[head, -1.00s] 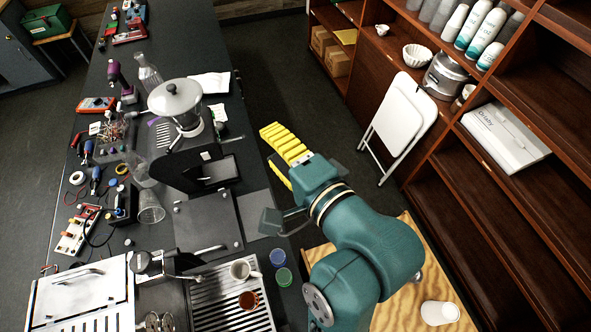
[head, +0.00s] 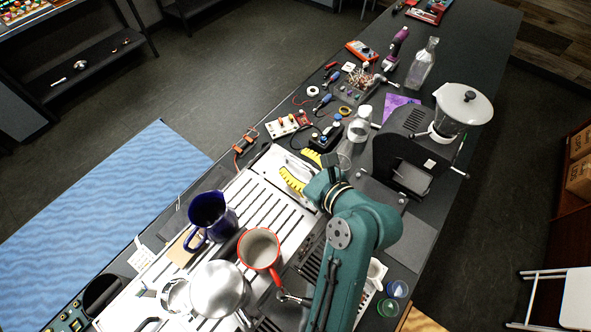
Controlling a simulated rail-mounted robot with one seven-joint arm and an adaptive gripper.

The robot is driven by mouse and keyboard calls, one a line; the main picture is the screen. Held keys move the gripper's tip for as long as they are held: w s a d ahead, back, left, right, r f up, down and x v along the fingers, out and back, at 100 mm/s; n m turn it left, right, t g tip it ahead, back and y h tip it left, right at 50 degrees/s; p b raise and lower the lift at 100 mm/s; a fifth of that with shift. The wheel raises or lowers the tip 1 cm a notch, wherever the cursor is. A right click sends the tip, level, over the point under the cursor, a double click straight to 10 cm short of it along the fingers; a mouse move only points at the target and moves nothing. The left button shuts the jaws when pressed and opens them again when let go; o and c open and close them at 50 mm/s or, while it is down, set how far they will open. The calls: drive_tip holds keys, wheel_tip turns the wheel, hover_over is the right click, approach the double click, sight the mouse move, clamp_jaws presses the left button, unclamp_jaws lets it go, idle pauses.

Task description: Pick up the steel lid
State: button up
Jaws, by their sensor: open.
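A pale, flat steel panel with a bar handle, which looks like the steel lid (head: 265,165), lies on top of the machine near the middle of the head view. My gripper (head: 302,169), with yellow ridged fingers, is over its right part, by the handle. The fingers are open and apart, one on each side of the handle area. My wrist hides part of the panel's right side. I cannot tell whether the fingers touch the handle.
On the machine's slatted top stand a blue pitcher (head: 209,214), a red-rimmed mug (head: 260,246) and a steel vessel (head: 219,290). A grinder (head: 400,145) stands to the right.

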sight(289, 157)
drive_tip(key=x, duration=0.2)
drive_tip(key=p+x, duration=0.1)
drive_tip(key=x, duration=0.2)
drive_tip(key=shift+w+d+f, duration=0.2)
drive_tip(key=shift+w, duration=0.05)
clamp_jaws()
